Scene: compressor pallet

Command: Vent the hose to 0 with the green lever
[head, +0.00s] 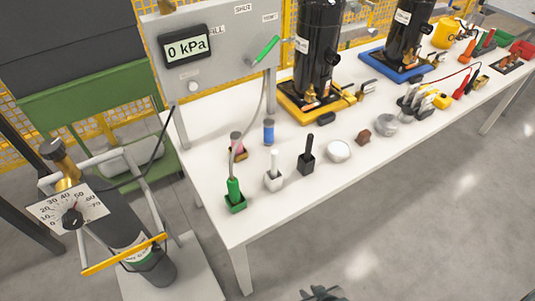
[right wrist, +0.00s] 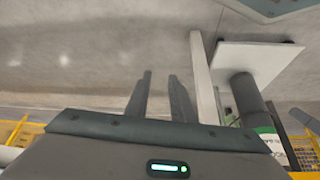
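The green lever (head: 264,48) is on the front of the grey panel (head: 225,75), tilted up to the right, near a label too small to read surely. Another label reads SHUT. The panel's display (head: 186,47) reads 0 kPa. A grey hose (head: 262,110) hangs from the panel and runs down to the table, near a green-handled fitting (head: 234,188) standing in a green holder. My right gripper (head: 325,293) shows only partly at the bottom edge, far from the lever. In the right wrist view its fingers (right wrist: 160,95) are apart with nothing between them. My left gripper is not in view.
A white table (head: 300,190) holds small holders, black compressors (head: 318,45) and tools. A gas cylinder (head: 120,215) with a dial gauge (head: 70,212) stands in a trolley at left. The floor (head: 420,230) in front of the table is clear.

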